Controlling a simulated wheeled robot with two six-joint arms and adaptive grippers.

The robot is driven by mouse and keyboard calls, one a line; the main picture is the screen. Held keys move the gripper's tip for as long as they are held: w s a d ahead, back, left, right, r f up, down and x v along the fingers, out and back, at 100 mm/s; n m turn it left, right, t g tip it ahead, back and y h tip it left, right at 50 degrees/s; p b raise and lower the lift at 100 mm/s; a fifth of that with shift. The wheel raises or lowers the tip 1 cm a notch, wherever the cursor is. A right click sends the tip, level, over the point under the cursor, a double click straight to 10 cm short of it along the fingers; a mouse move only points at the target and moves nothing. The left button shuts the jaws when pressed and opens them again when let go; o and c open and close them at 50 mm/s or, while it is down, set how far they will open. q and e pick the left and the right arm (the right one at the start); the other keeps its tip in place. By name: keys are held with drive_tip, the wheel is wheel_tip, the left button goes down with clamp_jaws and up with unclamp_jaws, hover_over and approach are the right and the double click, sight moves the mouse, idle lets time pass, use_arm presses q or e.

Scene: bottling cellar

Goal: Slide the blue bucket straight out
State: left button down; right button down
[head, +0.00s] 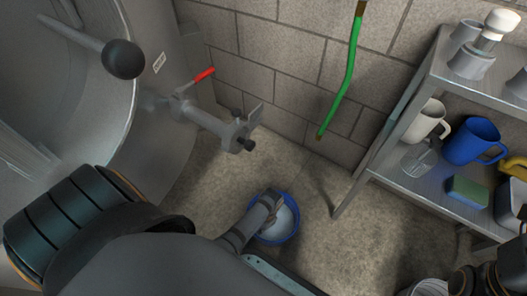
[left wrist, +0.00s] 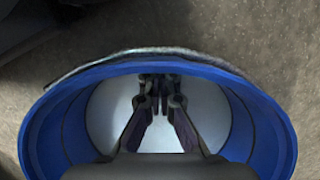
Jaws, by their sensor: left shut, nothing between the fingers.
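The blue bucket (head: 287,222) stands on the floor below the tank's valve, seen from above in the head view. In the left wrist view the bucket (left wrist: 52,128) fills most of the picture, with blue walls and a pale round surface inside. A thin grey band, perhaps its handle, lies along the far rim. My left gripper (head: 273,200) points down over the bucket's opening. In the left wrist view its fingers (left wrist: 160,88) are shut with nothing between them and show within the rim's outline. I cannot tell how deep they reach.
A steel tank (head: 135,20) with a red-handled valve (head: 204,75) stands at the left. A metal shelf (head: 395,145) with jugs stands at the right. A green hose (head: 345,80) hangs on the block wall. Floor between bucket and shelf is clear.

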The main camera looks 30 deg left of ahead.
use_arm(q)
drive_tip(key=shift+s+a+f, duration=0.1)
drive_tip(key=shift+s, duration=0.05)
drive_tip(key=v, duration=1.2)
